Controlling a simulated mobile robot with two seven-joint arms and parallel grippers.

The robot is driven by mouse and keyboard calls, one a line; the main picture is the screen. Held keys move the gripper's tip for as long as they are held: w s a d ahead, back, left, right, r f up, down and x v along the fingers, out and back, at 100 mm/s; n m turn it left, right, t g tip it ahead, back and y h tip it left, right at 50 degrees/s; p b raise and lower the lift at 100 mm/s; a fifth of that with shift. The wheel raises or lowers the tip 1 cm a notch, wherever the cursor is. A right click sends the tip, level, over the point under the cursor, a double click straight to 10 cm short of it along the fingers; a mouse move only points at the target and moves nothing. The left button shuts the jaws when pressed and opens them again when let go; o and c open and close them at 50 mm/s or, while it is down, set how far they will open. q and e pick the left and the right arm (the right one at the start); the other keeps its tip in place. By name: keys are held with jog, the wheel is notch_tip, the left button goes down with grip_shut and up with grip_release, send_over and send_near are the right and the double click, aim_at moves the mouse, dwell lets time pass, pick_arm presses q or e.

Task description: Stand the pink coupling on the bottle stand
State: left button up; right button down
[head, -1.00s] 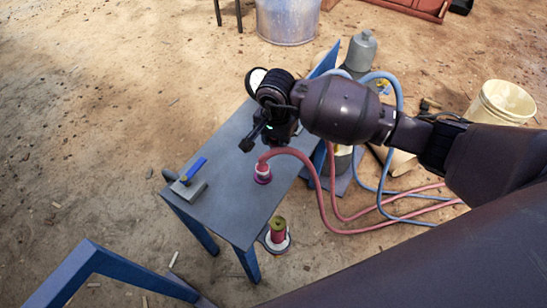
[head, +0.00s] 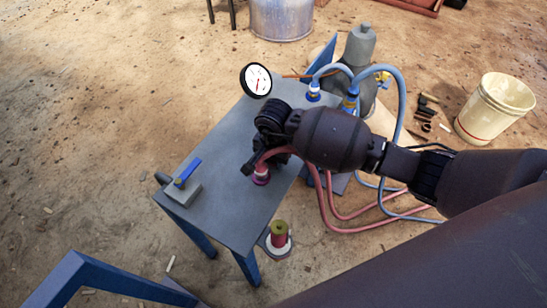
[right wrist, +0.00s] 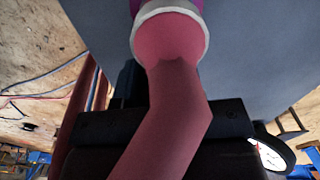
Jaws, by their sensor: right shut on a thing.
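The pink coupling (head: 261,178), with a white band and a purple-pink ring, is on the grey-topped table (head: 222,165) under my right gripper (head: 251,166). A pink hose bends away from it to the right. In the right wrist view the coupling (right wrist: 172,35) is close to the camera, with its hose running down across the black gripper. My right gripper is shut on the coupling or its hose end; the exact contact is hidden. A grey bottle (head: 360,45) stands behind the table; I cannot tell which part is its stand. My left gripper is out of view.
A white gauge (head: 257,80) and blue hoses (head: 398,115) are at the table's far end. A block with a blue handle (head: 184,188) lies at the near left. A red-and-olive piece (head: 279,236) stands beside the table. A pale bucket (head: 495,107) is at right.

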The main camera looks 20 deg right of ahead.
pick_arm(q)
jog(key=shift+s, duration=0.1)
pick_arm(e)
jog(key=shift+f, duration=0.1)
jog(key=shift+f, duration=0.15)
jog(key=c, duration=1)
grip_release()
jog(key=shift+o, duration=1.2)
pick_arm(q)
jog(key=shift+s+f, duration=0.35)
pick_arm(e)
jog(key=shift+r, duration=0.6)
notch_tip(320, 180, up, 10)
jog(key=p, duration=0.2)
jog(key=shift+p, duration=0.35)
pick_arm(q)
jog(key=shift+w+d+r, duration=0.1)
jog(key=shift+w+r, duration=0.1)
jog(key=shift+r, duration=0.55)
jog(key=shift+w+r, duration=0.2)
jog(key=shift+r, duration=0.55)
pick_arm(e)
jog(key=shift+r, duration=0.65)
